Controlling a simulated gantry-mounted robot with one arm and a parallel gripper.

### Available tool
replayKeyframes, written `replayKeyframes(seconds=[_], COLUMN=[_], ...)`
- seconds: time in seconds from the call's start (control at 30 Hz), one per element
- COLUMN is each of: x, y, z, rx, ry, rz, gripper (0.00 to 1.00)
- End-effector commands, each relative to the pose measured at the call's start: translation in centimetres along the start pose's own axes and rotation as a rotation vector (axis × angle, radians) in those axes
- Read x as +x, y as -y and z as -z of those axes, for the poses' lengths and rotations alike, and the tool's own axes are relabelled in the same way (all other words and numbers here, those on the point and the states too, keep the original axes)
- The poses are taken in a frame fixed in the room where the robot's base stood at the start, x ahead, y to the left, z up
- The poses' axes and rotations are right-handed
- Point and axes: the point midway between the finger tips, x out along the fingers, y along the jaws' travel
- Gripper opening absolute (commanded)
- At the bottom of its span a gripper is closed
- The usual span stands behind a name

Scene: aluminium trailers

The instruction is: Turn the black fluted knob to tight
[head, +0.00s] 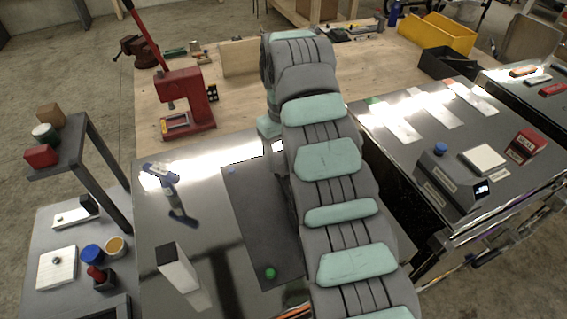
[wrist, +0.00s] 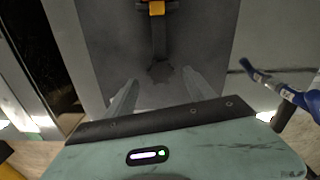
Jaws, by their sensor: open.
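The black fluted knob (wrist: 160,72) shows in the wrist view as a small dark star-shaped form on a grey plate (wrist: 205,45). A dark bar (wrist: 158,38) runs from it toward a yellow-orange part at the top of the picture. My gripper (wrist: 161,90) is open, with one pale finger on each side of the knob in the picture. I cannot tell how far the fingertips are above the plate, and no contact is visible. In the head view my arm hides the knob and the gripper. The dark plate (head: 250,215) shows left of my arm.
A blue-handled tool (wrist: 285,92) lies right of the gripper in the wrist view. In the head view, a white block (head: 180,270) stands at front left, a red press (head: 187,100) behind, and a sloped grey box (head: 452,178) with a blue knob at right.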

Motion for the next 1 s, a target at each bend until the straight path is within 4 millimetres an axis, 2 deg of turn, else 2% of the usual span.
replayKeyframes(seconds=[0.1, 0.4, 0.57, 1.0], x=[-2.2, -6.2, -6.9, -6.9], y=[0.0, 0.1, 0.1, 0.1], z=[0.1, 0.1, 0.0, 0.0], rx=[-0.001, 0.000, 0.000, -0.001], ry=[-0.002, -0.001, -0.001, -0.001], rz=[-0.004, -0.001, 0.001, 0.000], gripper=[0.63, 0.63, 0.63, 0.63])
